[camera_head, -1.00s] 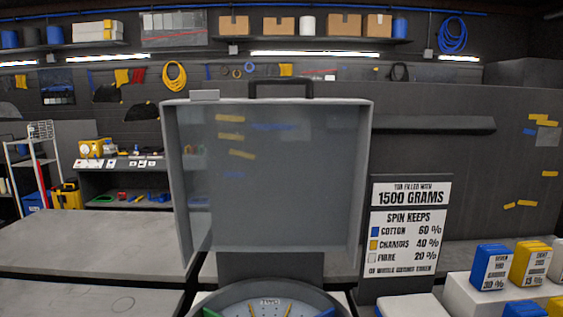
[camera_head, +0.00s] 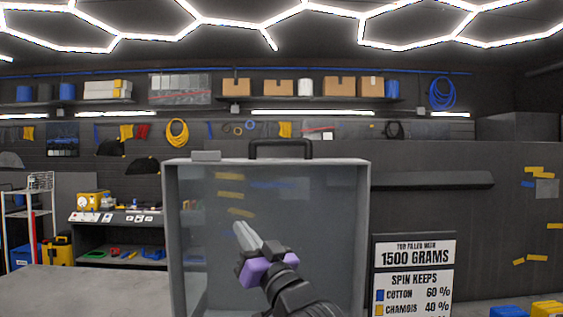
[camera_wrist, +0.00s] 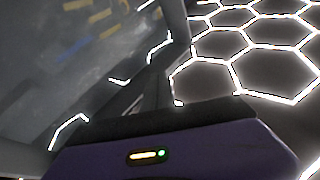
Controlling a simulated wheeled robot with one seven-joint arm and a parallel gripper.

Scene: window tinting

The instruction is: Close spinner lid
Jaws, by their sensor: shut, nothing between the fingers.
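The spinner lid (camera_head: 330,210) stands raised and open in the head view, a grey shallow box with its hollow inner side facing me. A dark handle (camera_head: 281,148) sits on its top edge. My gripper (camera_head: 243,233), with grey fingers and a purple body, is shut and empty. It points up and left in front of the lid's inner face; I cannot tell whether it touches. In the wrist view, the lid's inner face (camera_wrist: 80,55) fills the upper left beside the gripper (camera_wrist: 155,85). The spinner's body is below the head view and out of sight.
A sign (camera_head: 413,275) reading 1500 GRAMS stands right of the lid. A grey worktop (camera_head: 75,292) lies at the lower left. Blue (camera_head: 508,311) and yellow boxes show at the bottom right. The space above the lid is clear up to the ceiling lights (camera_head: 230,20).

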